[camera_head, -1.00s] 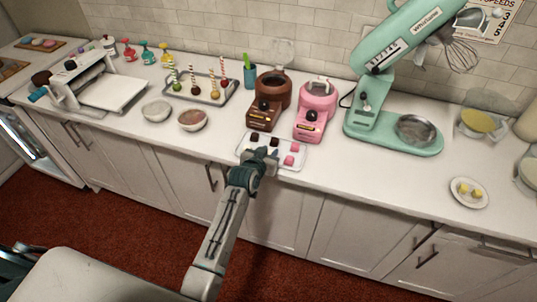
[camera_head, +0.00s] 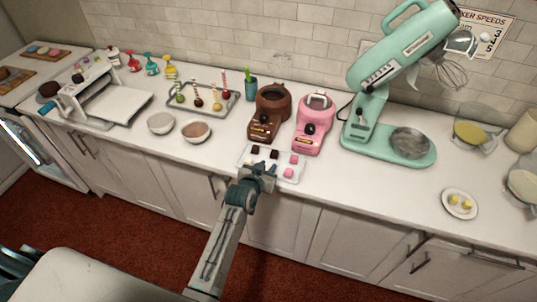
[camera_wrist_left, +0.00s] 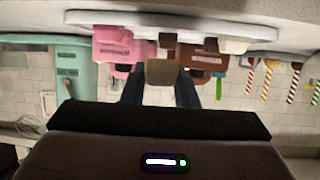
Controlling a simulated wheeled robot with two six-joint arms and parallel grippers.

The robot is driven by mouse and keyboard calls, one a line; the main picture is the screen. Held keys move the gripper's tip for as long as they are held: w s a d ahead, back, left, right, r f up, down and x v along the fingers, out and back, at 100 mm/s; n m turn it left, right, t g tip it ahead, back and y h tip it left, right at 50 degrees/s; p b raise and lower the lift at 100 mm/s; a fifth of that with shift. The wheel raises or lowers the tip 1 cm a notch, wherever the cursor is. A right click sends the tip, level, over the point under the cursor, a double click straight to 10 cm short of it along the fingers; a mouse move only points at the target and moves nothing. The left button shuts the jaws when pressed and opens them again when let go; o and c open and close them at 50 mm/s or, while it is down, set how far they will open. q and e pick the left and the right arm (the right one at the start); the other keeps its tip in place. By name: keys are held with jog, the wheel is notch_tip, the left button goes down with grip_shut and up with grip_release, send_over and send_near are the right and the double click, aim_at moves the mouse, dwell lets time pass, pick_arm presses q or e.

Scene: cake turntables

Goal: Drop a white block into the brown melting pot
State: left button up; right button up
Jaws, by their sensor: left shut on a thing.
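My left gripper (camera_head: 259,171) is over the front edge of the white tray (camera_head: 243,161), in front of the melting pots. In the left wrist view it is shut on a small block (camera_wrist_left: 161,72), which looks tan-grey in shadow, so its true colour is unclear. The block is hidden in the head view. The brown melting pot (camera_head: 268,118) stands behind the tray, its round top open; it also shows upside down in the left wrist view (camera_wrist_left: 208,62). Dark brown blocks (camera_head: 273,154) and pink blocks (camera_head: 294,160) lie on the tray. My right gripper is not in view.
The pink melting pot (camera_head: 311,128) stands right of the brown one, and the green mixer (camera_head: 385,140) further right. A green cup (camera_head: 251,90) and the cake-pop tray (camera_head: 205,101) are to the left. Two bowls (camera_head: 195,132) sit left of the tray.

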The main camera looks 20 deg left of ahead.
pick_arm(q)
jog(key=s+d+r, duration=0.1)
jog(key=s, duration=1)
jog(key=shift+s+d+r, duration=0.15)
jog(key=shift+s+d, duration=0.1)
jog(key=shift+s, duration=0.15)
